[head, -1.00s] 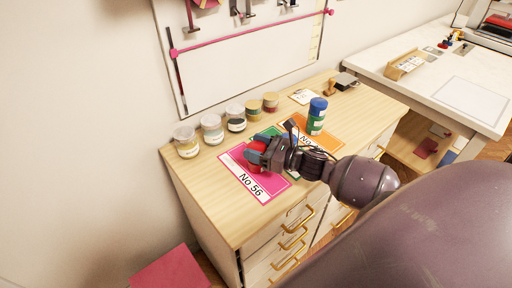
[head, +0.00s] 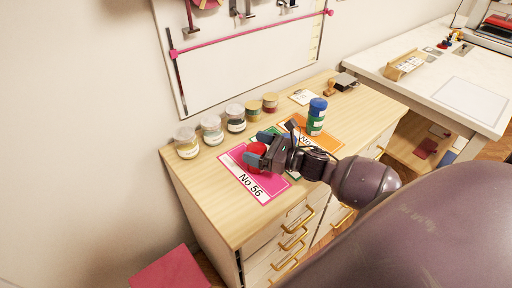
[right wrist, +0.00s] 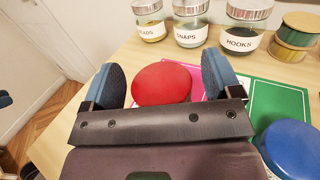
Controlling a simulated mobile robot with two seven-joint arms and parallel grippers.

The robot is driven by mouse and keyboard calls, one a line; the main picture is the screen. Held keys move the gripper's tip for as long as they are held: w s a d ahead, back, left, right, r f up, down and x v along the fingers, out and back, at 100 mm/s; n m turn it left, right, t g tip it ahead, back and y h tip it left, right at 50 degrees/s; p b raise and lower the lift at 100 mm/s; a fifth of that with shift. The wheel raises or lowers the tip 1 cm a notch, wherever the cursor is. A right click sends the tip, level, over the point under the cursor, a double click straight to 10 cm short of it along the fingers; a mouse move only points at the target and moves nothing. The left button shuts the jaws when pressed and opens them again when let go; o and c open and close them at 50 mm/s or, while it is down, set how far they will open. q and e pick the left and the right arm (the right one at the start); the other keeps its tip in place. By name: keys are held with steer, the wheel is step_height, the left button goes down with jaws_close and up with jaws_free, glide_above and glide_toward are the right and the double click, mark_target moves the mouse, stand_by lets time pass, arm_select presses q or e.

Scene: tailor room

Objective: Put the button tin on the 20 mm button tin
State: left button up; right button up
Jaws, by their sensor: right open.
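A blue-topped stack with a green lower part (head: 316,117) stands upright on the orange card to the right. Its blue top (right wrist: 292,150) shows at the lower right in the wrist view. I cannot read which tin is the 20 mm one.
Labelled glass jars (head: 211,131) and thread spools (head: 270,103) line the back of the wooden cabinet top. A green card (right wrist: 275,105) lies right of the pink one, partly under my arm. A stamp (head: 329,88) is at the far back. The front left top is bare.

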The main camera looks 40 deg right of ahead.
steer(key=v, duration=1)
steer(key=shift+s+d+f+b, duration=0.1)
steer(key=shift+s+b, duration=0.15)
steer(key=shift+b, duration=0.1)
steer(key=shift+s+d, duration=0.25)
steer(key=shift+s, duration=0.2)
arm_select(q)
steer(key=shift+s+f, duration=0.3)
steer(key=shift+f, duration=0.4)
steer(key=shift+w+r, duration=0.1)
steer(key=shift+w, duration=0.05)
arm_select(e)
steer(key=shift+s, duration=0.1)
